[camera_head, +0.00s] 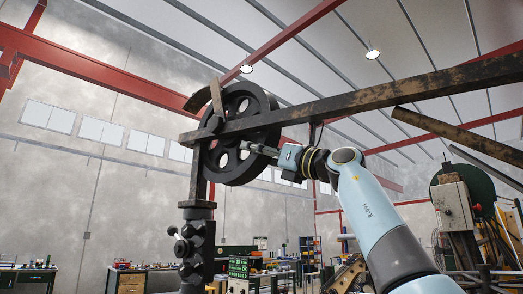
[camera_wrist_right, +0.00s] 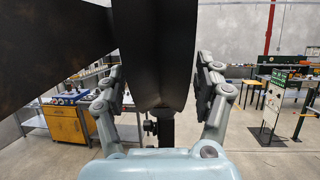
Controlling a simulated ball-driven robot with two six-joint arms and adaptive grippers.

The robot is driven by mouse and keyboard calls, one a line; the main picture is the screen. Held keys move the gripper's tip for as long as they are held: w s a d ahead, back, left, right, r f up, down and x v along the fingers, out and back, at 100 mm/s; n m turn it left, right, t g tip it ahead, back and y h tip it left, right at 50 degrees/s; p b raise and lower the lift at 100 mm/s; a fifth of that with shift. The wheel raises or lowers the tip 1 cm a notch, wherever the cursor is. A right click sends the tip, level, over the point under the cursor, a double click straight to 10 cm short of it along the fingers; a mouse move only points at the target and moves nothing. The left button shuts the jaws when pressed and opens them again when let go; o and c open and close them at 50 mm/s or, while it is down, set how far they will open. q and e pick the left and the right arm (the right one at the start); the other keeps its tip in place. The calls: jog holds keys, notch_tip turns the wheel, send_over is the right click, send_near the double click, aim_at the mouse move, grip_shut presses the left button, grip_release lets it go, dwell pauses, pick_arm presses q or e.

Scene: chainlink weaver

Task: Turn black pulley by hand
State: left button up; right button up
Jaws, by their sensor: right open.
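The black pulley (camera_head: 240,174) is a large spoked wheel with round openings, mounted high at the end of a rusty beam. Its grooved rim shows edge-on in the right wrist view (camera_wrist_right: 178,60). My right gripper (camera_head: 252,149) is at the pulley's right side. In the right wrist view my right gripper (camera_wrist_right: 162,88) is open, with one finger on each side of the rim. Gaps seem to remain between the fingers and the rim, but contact is hard to tell. My left gripper is not in view.
The rusty beam (camera_head: 370,98) runs from the pulley to the upper right, above my right arm. A dark post (camera_head: 196,235) stands below the pulley. A green-and-grey machine (camera_head: 455,205) stands at right. Workbenches (camera_head: 140,280) line the back. Open air lies left of the pulley.

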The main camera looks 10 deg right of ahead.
grip_shut()
jog(key=p, duration=0.1)
jog(key=r+p, duration=0.1)
jog(key=p, duration=0.1)
jog(key=shift+s+d+r+g, duration=0.2)
jog(key=shift+s+g, duration=0.05)
jog(key=shift+g, duration=0.05)
jog(key=shift+s+d+h+p, duration=0.1)
jog(key=shift+h+p, duration=0.3)
jog(key=shift+p, duration=0.15)
jog(key=shift+f, duration=0.1)
grip_release()
